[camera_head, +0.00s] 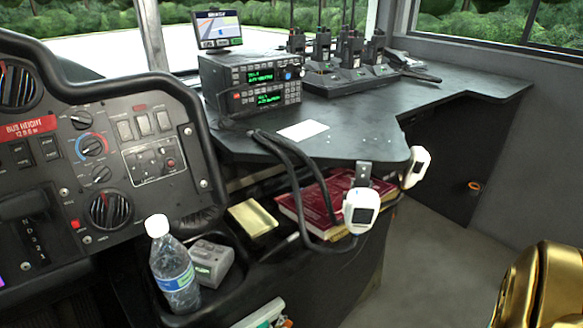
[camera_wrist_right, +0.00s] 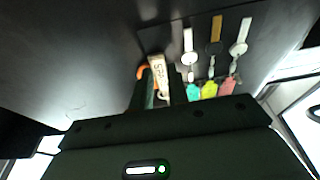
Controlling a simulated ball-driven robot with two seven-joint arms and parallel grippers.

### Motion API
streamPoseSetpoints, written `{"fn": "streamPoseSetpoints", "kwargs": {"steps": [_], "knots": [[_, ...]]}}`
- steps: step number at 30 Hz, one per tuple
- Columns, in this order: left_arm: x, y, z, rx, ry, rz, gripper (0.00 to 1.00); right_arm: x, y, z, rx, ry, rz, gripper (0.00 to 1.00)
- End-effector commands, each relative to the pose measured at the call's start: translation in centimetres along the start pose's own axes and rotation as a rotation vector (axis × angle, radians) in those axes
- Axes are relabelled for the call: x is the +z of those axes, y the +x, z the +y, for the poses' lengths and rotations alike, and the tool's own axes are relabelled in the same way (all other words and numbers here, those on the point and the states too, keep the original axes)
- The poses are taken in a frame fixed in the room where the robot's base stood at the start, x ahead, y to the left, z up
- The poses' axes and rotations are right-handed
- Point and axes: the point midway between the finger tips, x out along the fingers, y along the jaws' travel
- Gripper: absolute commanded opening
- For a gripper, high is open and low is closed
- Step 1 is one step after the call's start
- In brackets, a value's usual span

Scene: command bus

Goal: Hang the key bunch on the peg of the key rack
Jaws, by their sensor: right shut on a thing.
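In the right wrist view, my right gripper (camera_wrist_right: 160,98) is shut on the key bunch. The bunch shows a tan tag (camera_wrist_right: 158,70) with dark lettering and an orange piece (camera_wrist_right: 142,71) beside it; the rest is hidden between the fingers. The key rack (camera_wrist_right: 201,32) is a dark panel just beyond and to the right of the held bunch. Other pale and brown pieces with teal, yellow and red ends (camera_wrist_right: 209,89) are on it in a row. I cannot make out a free peg. The head view shows neither the rack nor the held bunch. My left gripper is not in view.
In the head view, a dark counter (camera_head: 360,118) carries a radio set (camera_head: 250,85) and handheld radios in a charger (camera_head: 345,80). A water bottle (camera_head: 174,265) stands by the dashboard. Red books (camera_head: 318,205) lie under the counter. Open floor (camera_head: 435,260) lies at right.

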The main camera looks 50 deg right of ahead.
Motion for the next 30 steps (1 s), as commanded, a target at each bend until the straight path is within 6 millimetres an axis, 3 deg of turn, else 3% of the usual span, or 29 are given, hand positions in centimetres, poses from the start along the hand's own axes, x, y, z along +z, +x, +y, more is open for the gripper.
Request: {"fn": "streamPoseSetpoints", "kwargs": {"steps": [27,28,30], "knots": [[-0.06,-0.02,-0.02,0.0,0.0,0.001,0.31,0.55,0.41,0.05,-0.001,0.0,-0.001,0.0],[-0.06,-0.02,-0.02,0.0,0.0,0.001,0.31,0.54,0.41,0.05,-0.001,0.0,-0.001,0.19],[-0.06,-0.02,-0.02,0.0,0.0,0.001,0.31,0.54,0.42,0.04,-0.001,0.0,0.0,0.39]]}}
